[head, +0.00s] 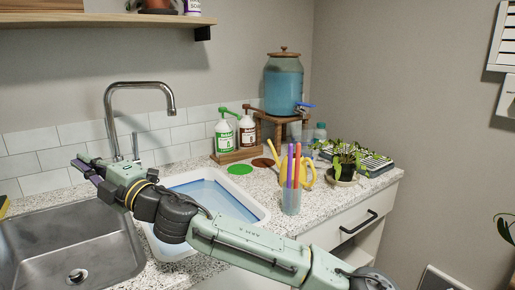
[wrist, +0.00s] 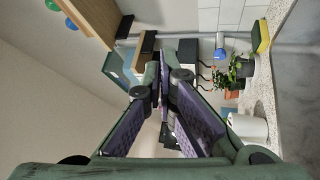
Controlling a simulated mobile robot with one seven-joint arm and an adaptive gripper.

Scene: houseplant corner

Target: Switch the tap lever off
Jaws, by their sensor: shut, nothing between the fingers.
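A blue tap lever (head: 305,105) sits on the front right of a blue-filled dispenser (head: 284,83), which stands on a wooden stand at the back of the counter. It points to the right. A chrome sink tap (head: 108,112) with a thin upright handle (head: 135,146) rises behind the sink, close behind my wrist in the head view. My gripper (head: 82,163) is shut and empty above the sink, far left of the dispenser. Its fingers come together in the wrist view (wrist: 166,72). I cannot make out either tap in the wrist view.
A white tub (head: 258,211) of water lies under my arm. A cup of coloured sticks (head: 291,200), a yellow watering can (head: 309,176) and a potted plant (head: 346,165) stand before the dispenser. Pump bottles (head: 224,137) stand left of it. A wooden shelf (head: 120,20) hangs above.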

